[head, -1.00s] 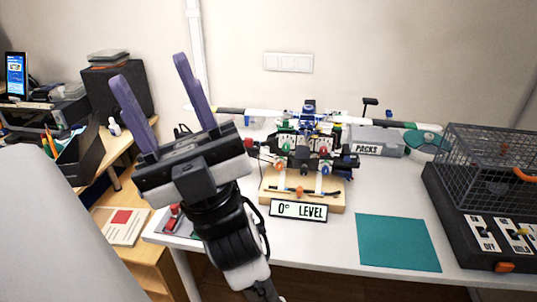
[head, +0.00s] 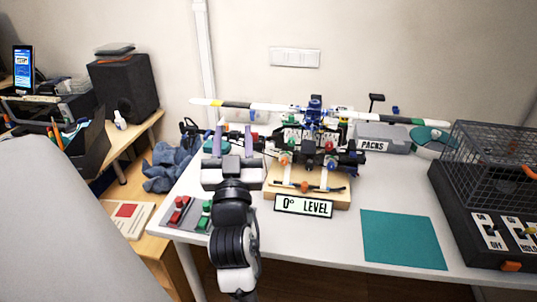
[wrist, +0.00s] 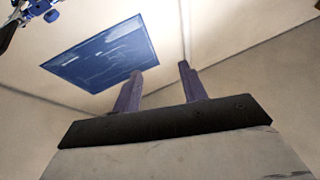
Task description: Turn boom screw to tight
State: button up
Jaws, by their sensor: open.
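My gripper (head: 234,132) is open and empty, its two purple fingers pointing up and away at the left side of the model. The wrist view shows the fingers (wrist: 160,82) apart with nothing between them. The helicopter-like model (head: 314,128) stands on a wooden base (head: 308,194), with a long black, white and yellow boom (head: 266,106) across its top. Coloured knobs sit on its front, among them green (head: 289,144), red (head: 330,146) and orange (head: 305,187). I cannot tell which part is the boom screw. A sign reading "0° LEVEL" (head: 303,206) stands in front.
A panel with red and green switches (head: 191,213) lies at the table's front left. A grey PACKS box (head: 384,139) is behind right. A teal mat (head: 402,240) lies front right, beside a black wire cage (head: 495,155). A blue panel (wrist: 105,55) shows overhead in the wrist view.

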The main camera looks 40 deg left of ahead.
aim_at(270, 149)
jog(key=w+d+f+m+g+h, duration=0.1)
jog(key=w+f+h, duration=0.1)
jog(key=f+h, duration=0.35)
jog(key=w+f+m+h, duration=0.2)
jog(key=w+f, duration=0.1)
jog(key=f, duration=0.6)
jog(key=shift+y, duration=0.25)
jog(key=p+x, duration=0.4)
jog(key=x, duration=0.9)
jog(key=shift+w+d+f, duration=0.1)
jog(key=shift+w+f, duration=0.1)
jog(key=shift+w, duration=0.1)
grip_shut()
